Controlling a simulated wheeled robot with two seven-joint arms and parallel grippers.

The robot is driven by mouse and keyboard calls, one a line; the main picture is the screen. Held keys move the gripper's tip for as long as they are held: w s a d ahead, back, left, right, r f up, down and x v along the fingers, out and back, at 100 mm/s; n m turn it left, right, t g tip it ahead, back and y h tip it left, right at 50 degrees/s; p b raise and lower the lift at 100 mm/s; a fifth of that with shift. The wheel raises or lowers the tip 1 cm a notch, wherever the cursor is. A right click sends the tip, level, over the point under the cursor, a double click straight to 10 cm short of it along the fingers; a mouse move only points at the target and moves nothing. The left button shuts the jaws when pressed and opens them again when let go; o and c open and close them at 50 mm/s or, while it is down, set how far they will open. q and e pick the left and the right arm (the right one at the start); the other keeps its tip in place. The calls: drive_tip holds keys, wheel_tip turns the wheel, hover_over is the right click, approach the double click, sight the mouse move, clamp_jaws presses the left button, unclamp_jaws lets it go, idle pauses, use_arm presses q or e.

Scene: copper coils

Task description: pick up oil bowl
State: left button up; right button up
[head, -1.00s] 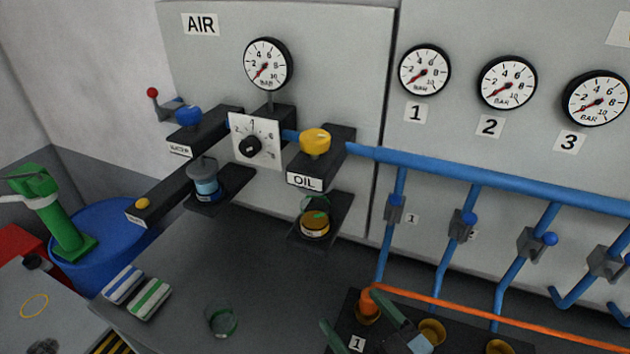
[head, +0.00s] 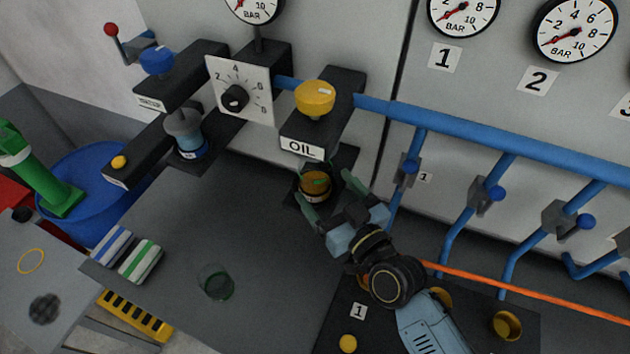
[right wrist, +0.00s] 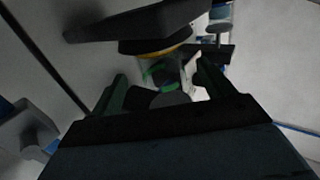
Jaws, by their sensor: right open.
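The oil bowl (head: 315,186) is a clear cup with amber oil and a dark lower band. It sits on a black shelf beneath the OIL unit (head: 303,147). My right gripper (head: 329,197) is open, its two green fingers pointing at the bowl, one on each side of it. Whether a finger touches it I cannot tell. In the right wrist view the bowl (right wrist: 160,73) shows between the open fingers, with a green mark on it, partly hidden by the gripper. My left gripper is not in view.
The yellow knob (head: 315,98) stands on the black block above the bowl. Blue valve pipes (head: 480,200) are to the right. An empty glass bowl (head: 216,283) stands on the grey bench, with two striped cloths (head: 125,250) left of it. The bench between is clear.

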sight(307, 164)
drive_tip(key=shift+w+a+r, duration=0.15)
drive_tip(key=shift+w+a, duration=0.15)
drive_tip(key=shift+w, duration=0.1)
drive_tip(key=x, duration=0.4)
drive_tip(key=shift+w+p, duration=0.1)
drive_tip(key=shift+p, duration=0.2)
drive_tip(key=shift+c, duration=0.3)
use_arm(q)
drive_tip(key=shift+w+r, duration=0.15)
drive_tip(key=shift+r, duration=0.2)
use_arm(e)
drive_tip(key=c, duration=1.1)
drive_tip(key=shift+o, duration=0.2)
